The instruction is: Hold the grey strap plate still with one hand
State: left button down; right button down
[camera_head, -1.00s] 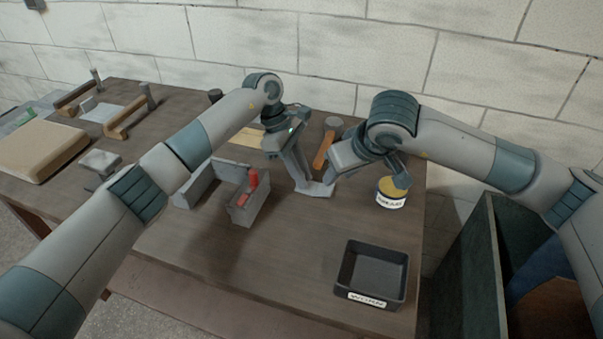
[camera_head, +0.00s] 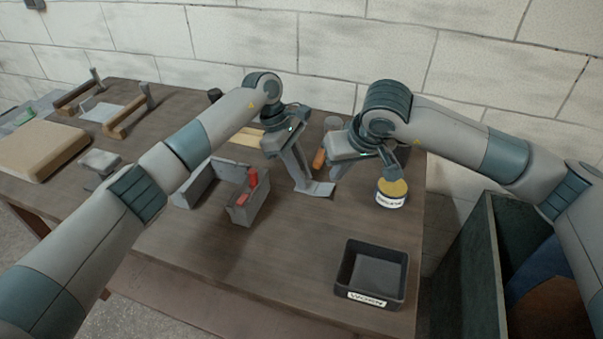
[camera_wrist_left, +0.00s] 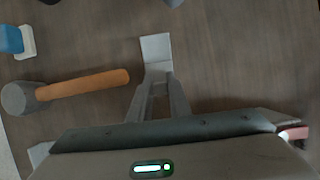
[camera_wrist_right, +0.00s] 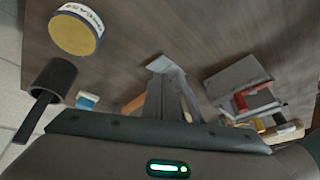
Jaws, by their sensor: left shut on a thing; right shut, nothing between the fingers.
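The grey strap plate (camera_head: 321,188) is a small flat light-grey piece near the middle of the bench. My left gripper (camera_head: 303,187) is shut on its left end. In the left wrist view the plate (camera_wrist_left: 156,48) sticks out beyond the fingertips (camera_wrist_left: 157,76). It looks level and low over the bench; I cannot tell whether it touches the wood.
A hammer (camera_wrist_left: 85,86) lies behind the grippers. A yellow-topped tin (camera_head: 391,191) stands to the right. A black labelled tray (camera_head: 371,276) is at the front right. A grey holder (camera_head: 248,205) with red-handled items stands left of the plate. The front middle of the bench is clear.

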aim_at(329, 189)
jog(key=shift+w+a+r+m+g+h, duration=0.35)
jog(key=shift+w+m+g, duration=0.4)
jog(key=shift+m, duration=1.4)
jog(key=shift+w+a+r+m+g+h, duration=0.1)
jog(key=shift+w+m+g+h, duration=0.45)
jog(key=shift+m, duration=1.65)
jog(key=shift+w+a+r+m+g+h, duration=0.25)
jog(key=shift+w+m+g, duration=0.6)
jog(key=shift+m, duration=1.3)
jog(key=shift+s+d+f, duration=0.1)
jog(key=shift+f, duration=0.1)
jog(key=shift+f, duration=3.2)
jog(key=shift+f, duration=0.45)
jog(key=shift+s+f, duration=0.15)
jog(key=shift+f, duration=0.8)
jog(key=shift+r, duration=0.1)
